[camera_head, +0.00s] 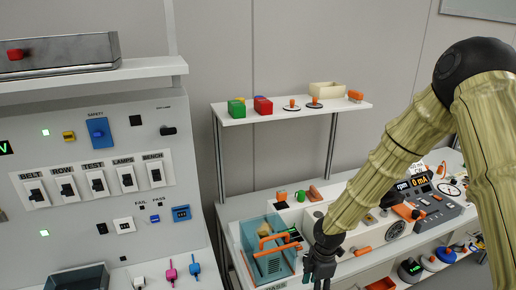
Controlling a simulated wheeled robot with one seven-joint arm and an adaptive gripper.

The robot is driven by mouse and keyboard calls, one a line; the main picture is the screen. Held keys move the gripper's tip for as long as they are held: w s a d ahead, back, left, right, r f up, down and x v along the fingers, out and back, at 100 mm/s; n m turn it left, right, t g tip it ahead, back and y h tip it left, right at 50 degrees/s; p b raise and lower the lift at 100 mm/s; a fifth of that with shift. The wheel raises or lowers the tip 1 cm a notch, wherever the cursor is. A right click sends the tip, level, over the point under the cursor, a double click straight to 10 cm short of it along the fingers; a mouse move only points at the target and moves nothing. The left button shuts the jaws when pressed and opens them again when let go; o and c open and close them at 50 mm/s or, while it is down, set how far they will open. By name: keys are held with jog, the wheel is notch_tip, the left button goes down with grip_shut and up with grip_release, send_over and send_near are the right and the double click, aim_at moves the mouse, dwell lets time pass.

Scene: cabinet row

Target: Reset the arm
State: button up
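My arm comes in from the right edge, with a bent elbow at the upper right and a sleeve-like, ribbed tan covering. It reaches down and left across the lower bench. My dark gripper (319,284) points down at its end, near the bottom of the picture. It appears just right of the teal box with orange handles (268,250). The fingers are small and dark, so I cannot tell whether they are open or shut, or whether they touch anything. The arm hides part of the bench behind it.
A switch panel (125,225) stands at the left, with a grey tray (60,66) on the shelf above. A raised white shelf (290,113) holds coloured blocks and a cream box (326,89). The bench carries a meter (421,188) and small devices. Open space lies above the arm.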

jog(key=s+a+f+m+y+b, duration=0.2)
jog(key=s+f+m, duration=0.4)
jog(key=s+f, duration=0.55)
jog(key=s+d+f+m+h+b, duration=0.1)
jog(key=s+d+f+m, duration=0.1)
jog(key=s+m, duration=0.3)
jog(key=s+d+f+m+h+b, duration=0.1)
jog(key=s+f+m, duration=0.3)
jog(key=s, duration=0.5)
jog(key=s+d+f+m, duration=0.4)
jog(key=s+m, duration=0.1)
jog(key=s, duration=0.3)
jog(key=shift+f+m+t+h+b, duration=0.2)
jog(key=shift+m+t+h+b, duration=0.1)
jog(key=shift+h+b, duration=0.1)
